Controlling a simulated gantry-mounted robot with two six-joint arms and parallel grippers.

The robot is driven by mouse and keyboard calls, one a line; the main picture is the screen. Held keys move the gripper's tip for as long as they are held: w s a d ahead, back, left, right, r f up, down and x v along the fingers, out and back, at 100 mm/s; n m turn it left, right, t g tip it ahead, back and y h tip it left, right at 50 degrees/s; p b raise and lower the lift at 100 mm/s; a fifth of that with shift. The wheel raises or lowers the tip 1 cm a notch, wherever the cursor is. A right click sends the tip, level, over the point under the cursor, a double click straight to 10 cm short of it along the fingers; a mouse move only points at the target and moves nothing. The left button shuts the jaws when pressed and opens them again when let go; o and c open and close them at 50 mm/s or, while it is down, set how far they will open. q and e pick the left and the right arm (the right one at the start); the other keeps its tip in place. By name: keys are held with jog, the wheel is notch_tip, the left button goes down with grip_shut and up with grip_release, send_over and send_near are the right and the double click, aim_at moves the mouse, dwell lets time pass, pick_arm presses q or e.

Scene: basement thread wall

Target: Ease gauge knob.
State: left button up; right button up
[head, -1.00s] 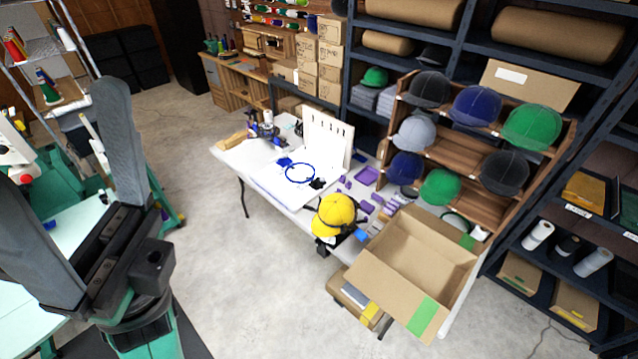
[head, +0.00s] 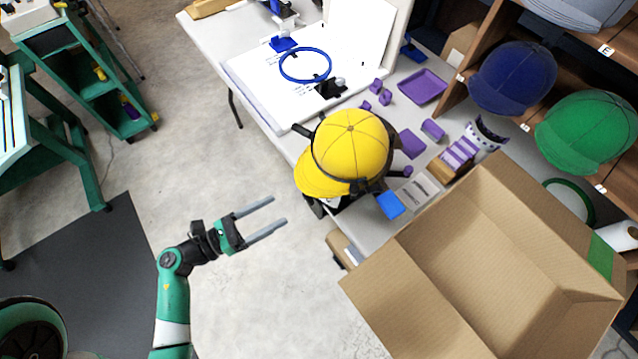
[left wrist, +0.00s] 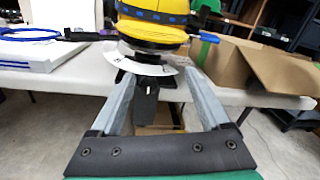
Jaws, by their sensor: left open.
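A yellow cap (head: 350,146) sits on a dark holder at the near edge of the white table (head: 240,75). In the left wrist view the yellow cap (left wrist: 155,25) is above a pale curved plate (left wrist: 140,65), with a dark post (left wrist: 145,98) below it. A dark lever with a blue tip (left wrist: 209,38) sticks out to the right. I cannot make out for sure which part is the gauge knob. My left gripper (head: 279,212) is open and empty, left of and below the cap, apart from it. In its wrist view the fingers (left wrist: 160,76) point toward the holder.
A large open cardboard box (head: 470,270) stands right of the cap. A blue hoop (head: 305,65), small purple pieces (head: 432,129) and a purple tray (head: 423,86) lie on the table. Caps (head: 585,132) fill a rack at right.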

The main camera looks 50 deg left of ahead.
pick_arm(q)
jog(key=n+y+b, duration=0.2)
send_near(305, 199)
jog(key=s, duration=0.4)
jog(key=w, duration=0.4)
jog(key=w+d+b, duration=0.1)
jog(key=w, duration=0.3)
jog(key=w+b, duration=0.1)
jog(key=w, duration=0.3)
jog(key=shift+w+d, duration=0.15)
jog(key=shift+d, duration=0.05)
pick_arm(e)
notch_tip(305, 199, down, 7)
jog(key=s, duration=0.1)
jog(key=shift+d+f+y, duration=0.15)
jog(key=shift+d+y, duration=0.1)
jog(key=shift+y, duration=0.05)
jog(key=shift+s, duration=0.1)
pick_arm(q)
grip_shut()
